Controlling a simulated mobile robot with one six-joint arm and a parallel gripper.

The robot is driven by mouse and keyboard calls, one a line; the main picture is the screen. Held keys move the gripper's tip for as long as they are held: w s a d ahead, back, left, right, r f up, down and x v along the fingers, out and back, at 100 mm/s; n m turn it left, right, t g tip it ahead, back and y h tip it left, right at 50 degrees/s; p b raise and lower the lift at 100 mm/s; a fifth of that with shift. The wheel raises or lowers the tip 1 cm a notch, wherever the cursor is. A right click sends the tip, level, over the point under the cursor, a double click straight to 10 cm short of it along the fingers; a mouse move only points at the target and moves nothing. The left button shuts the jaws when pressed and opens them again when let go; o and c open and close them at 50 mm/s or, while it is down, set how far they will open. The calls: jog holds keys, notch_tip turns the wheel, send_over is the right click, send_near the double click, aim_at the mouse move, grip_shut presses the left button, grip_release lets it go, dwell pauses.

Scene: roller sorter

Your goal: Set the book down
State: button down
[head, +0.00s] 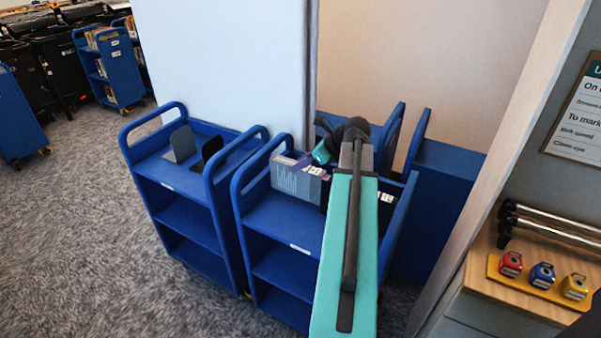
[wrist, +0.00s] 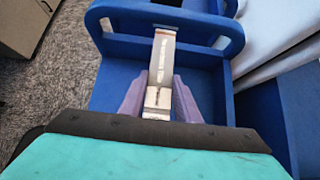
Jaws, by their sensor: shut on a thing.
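The book (wrist: 161,62) is between the two pale purple fingers of my gripper (wrist: 158,98) in the wrist view, seen from above as a narrow pale strip. My gripper is shut on it, over the top shelf of a blue cart (wrist: 113,75). In the head view a grey-blue book (head: 297,180), apparently the same one, stands upright at the left part of the right cart's (head: 285,222) top. My teal arm hides most of the gripper there. I cannot tell whether the book's lower edge touches the shelf.
Other books (head: 386,199) show partly behind my arm on the right cart. A left cart (head: 187,195) with a grey bookend (head: 181,143) and a black one (head: 212,150) stands close beside it. The cart's raised handle (wrist: 165,14) is near the book's far end. A pale wall panel (head: 225,65) stands behind.

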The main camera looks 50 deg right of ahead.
aim_at(301, 172)
jog(key=shift+f, duration=1.8)
jog(key=shift+f, duration=0.1)
jog(key=c, duration=1.3)
grip_release()
jog(key=shift+c, duration=0.2)
jog(key=v, duration=1.2)
jog(key=shift+b, duration=0.35)
